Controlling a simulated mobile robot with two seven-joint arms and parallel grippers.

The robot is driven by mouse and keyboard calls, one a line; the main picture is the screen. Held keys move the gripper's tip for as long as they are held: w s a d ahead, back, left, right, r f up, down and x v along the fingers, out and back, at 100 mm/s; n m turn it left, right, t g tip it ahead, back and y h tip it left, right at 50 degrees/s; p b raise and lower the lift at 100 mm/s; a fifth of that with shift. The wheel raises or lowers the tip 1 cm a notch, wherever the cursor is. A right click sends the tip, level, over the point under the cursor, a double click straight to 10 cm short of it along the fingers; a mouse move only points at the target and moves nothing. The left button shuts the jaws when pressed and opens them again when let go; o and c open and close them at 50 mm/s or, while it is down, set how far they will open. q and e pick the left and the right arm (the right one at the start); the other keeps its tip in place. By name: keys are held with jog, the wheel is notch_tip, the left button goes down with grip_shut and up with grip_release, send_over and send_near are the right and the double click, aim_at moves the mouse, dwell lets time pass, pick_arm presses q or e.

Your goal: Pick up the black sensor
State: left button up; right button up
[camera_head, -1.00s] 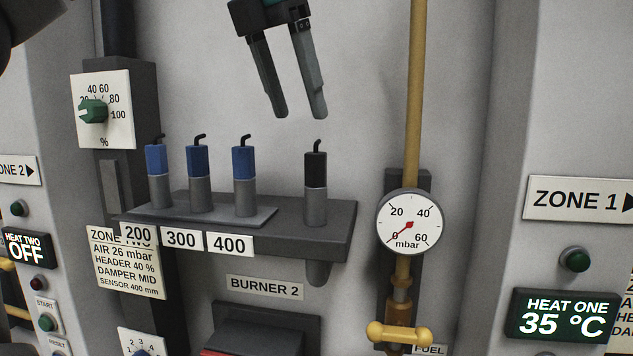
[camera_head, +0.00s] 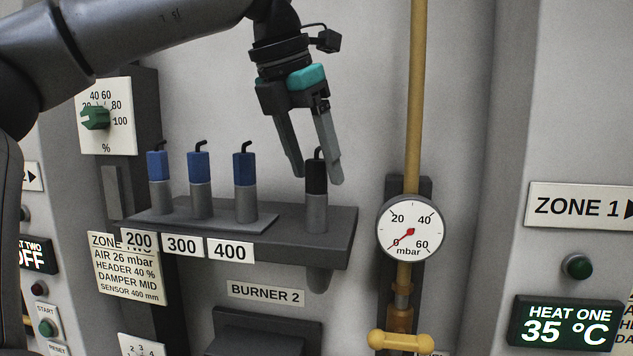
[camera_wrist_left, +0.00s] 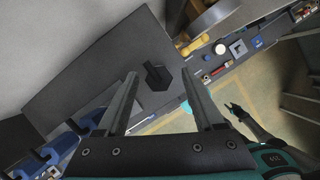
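The black sensor (camera_head: 316,212), with a black top, grey lower body and bent black tip, stands upright at the right of the dark shelf. My left gripper (camera_head: 318,179) comes down from above and is open. Its fingertips are on either side of the sensor's black top, which the right finger partly covers. In the left wrist view the black sensor (camera_wrist_left: 158,78) shows between the two spread fingertips (camera_wrist_left: 158,76), with a visible gap on each side. My right gripper (camera_wrist_left: 236,107) shows small and far below in that view, with its fingers apart.
Three blue-topped sensors (camera_head: 243,162) stand to the left on the same shelf (camera_head: 340,225), behind labels 200, 300 and 400. A yellow pipe (camera_head: 414,90) and a pressure gauge (camera_head: 411,228) are close on the right. Wall space above the shelf is free.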

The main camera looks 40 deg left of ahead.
pick_arm(q)
grip_shut()
dwell(0.3)
dwell(0.5)
